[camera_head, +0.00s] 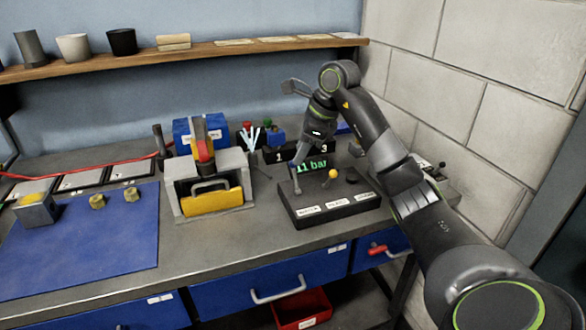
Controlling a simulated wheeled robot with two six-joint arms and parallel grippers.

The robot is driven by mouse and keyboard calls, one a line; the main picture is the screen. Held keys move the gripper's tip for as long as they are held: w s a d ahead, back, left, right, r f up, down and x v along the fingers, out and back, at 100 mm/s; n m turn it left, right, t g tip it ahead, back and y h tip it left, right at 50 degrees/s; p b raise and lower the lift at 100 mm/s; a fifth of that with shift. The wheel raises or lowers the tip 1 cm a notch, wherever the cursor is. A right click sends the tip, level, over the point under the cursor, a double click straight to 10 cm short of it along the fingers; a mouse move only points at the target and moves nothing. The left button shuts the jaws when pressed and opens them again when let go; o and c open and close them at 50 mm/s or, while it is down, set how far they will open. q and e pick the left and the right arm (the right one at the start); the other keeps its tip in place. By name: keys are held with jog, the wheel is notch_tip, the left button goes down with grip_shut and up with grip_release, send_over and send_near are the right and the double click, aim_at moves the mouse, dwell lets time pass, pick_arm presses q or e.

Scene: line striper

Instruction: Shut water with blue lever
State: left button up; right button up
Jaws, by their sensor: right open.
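A dark control box (340,210) stands on the bench at centre right, with white labels along its front and a green "11 bar" display (312,166) at its back. A yellow-knobbed lever (333,174) stands upright on its top. My right gripper (297,185) points down over the left part of the box, left of the yellow knob. It is open, but its fingers are small and dark here. I cannot make out the blue lever clearly; the gripper covers that left part of the box. I cannot tell whether the fingers touch anything. My left gripper is out of view.
A grey housing (244,172) with a yellow front stands left of the box. A blue mat (95,262) with brass nuts lies at the left. A shelf (200,51) with cups runs along the back wall. A block wall (480,90) bounds the right.

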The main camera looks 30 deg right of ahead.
aim_at(295, 177)
jog(key=x, duration=0.6)
jog(key=shift+p, duration=0.3)
jog(key=shift+c, duration=0.4)
jog(key=shift+r, duration=0.15)
grip_shut()
